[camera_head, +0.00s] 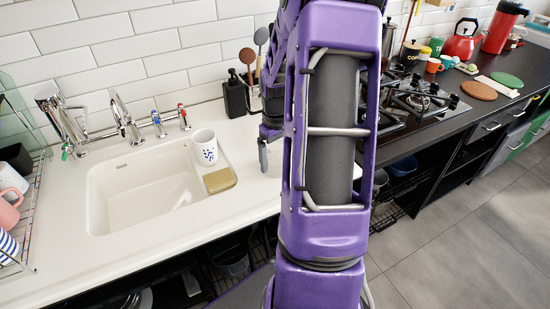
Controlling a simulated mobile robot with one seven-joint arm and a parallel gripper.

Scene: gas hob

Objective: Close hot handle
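A chrome tap (122,118) stands behind the white sink. To its right are a handle with a blue mark (157,122) and a handle with a red mark (183,115), the likely hot one. Whether the red-marked handle is turned on or off cannot be told. My gripper (263,155) shows only in part at the left edge of my purple arm, above the white counter. One dark finger points down; the rest is hidden behind the arm. It is to the right of the red-marked handle and apart from it.
A patterned white cup (204,146) and a sponge (220,180) are at the sink's (110,210) right edge. A black soap bottle (234,97) and a brush holder stand by the wall. A dish rack (28,220) is at left. The gas hob (418,100) is at right.

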